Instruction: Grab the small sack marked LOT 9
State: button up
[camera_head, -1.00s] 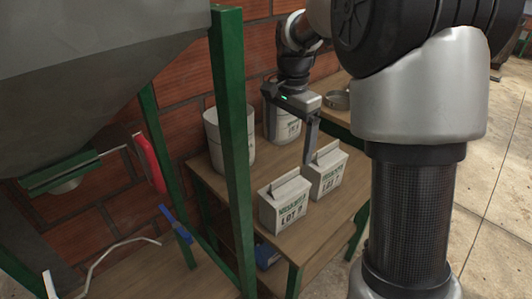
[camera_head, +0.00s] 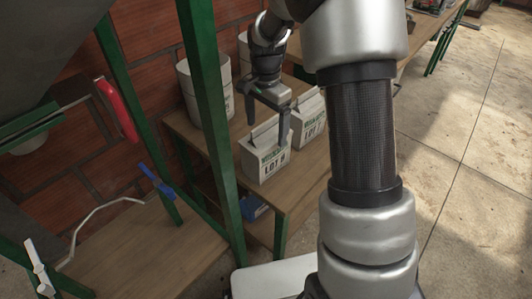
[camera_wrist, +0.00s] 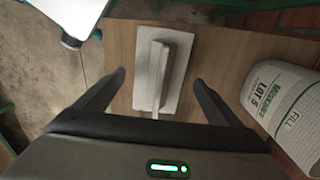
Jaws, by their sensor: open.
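The small sack marked LOT 9 (camera_head: 264,153) stands upright on the wooden table, a white block with a raised top fold. My gripper (camera_head: 267,119) is open and empty, pointing down over this sack in the head view. In the wrist view a white sack (camera_wrist: 162,72) with its fold lies ahead of and between my open fingers (camera_wrist: 157,85); its label is not visible there.
A white bucket (camera_head: 205,92) stands left of the sacks; the wrist view shows a bucket marked LOT 5 (camera_wrist: 285,105) at the right. A green post (camera_head: 207,110) rises at the table's left. A blue item (camera_head: 253,208) sits on the shelf below.

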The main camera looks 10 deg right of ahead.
aim_at(266, 138)
notch_tip(266, 138, down, 5)
jog(key=shift+s+r+b, duration=0.1)
jog(key=shift+r+b, duration=0.05)
jog(key=shift+b, duration=0.3)
jog(key=c, duration=2)
jog(key=shift+r, duration=0.15)
jog(key=shift+c, duration=0.8)
